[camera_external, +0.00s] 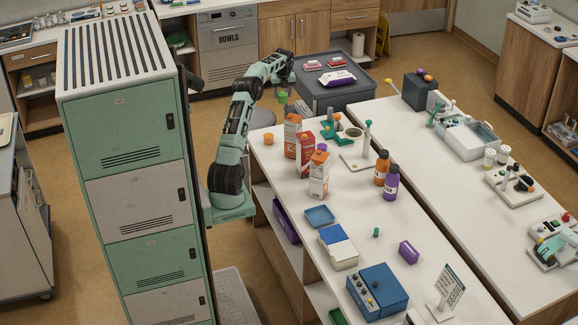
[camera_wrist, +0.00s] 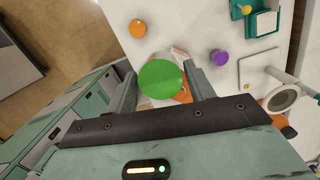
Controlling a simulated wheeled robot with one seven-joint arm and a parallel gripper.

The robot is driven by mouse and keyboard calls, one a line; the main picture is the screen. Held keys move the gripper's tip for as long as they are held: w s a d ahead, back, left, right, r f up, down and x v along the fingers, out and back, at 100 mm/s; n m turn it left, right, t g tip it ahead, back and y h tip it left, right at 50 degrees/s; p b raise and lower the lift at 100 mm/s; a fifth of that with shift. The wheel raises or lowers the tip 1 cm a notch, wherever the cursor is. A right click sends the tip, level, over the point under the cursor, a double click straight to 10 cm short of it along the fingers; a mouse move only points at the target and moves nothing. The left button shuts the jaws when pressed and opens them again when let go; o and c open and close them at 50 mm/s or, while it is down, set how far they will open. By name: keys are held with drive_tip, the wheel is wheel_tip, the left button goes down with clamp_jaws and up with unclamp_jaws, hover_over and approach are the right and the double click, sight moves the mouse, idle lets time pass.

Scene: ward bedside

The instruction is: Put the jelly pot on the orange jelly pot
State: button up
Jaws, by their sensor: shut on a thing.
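My gripper (camera_wrist: 161,76) is shut on a jelly pot with a round green lid (camera_wrist: 162,80), which sits between the two fingers. In the external view my gripper (camera_external: 283,90) holds the green pot (camera_external: 282,98) in the air near the far left end of the white table. The orange jelly pot (camera_wrist: 138,28) is a round orange top on the table near its edge, ahead of and apart from the held pot. In the external view it appears as a small orange top (camera_external: 268,138) left of the cartons. The held pot's underside is hidden in the wrist view.
Several orange-and-white cartons (camera_external: 305,149) stand close to the orange pot. A purple round object (camera_wrist: 219,57) and a teal stand (camera_wrist: 262,20) are to the right. Orange (camera_external: 382,168) and purple (camera_external: 391,184) bottles stand farther along the table (camera_external: 345,205).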

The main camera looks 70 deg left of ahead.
drive_tip(key=s+a, duration=0.6)
drive_tip(key=p, duration=0.2)
approach(268, 133)
drive_tip(key=shift+m, duration=0.4)
drive_tip(key=shift+f+p, duration=0.45)
drive_tip(key=shift+f, duration=1.75)
drive_tip(key=shift+f, duration=0.15)
drive_tip(key=o, duration=1)
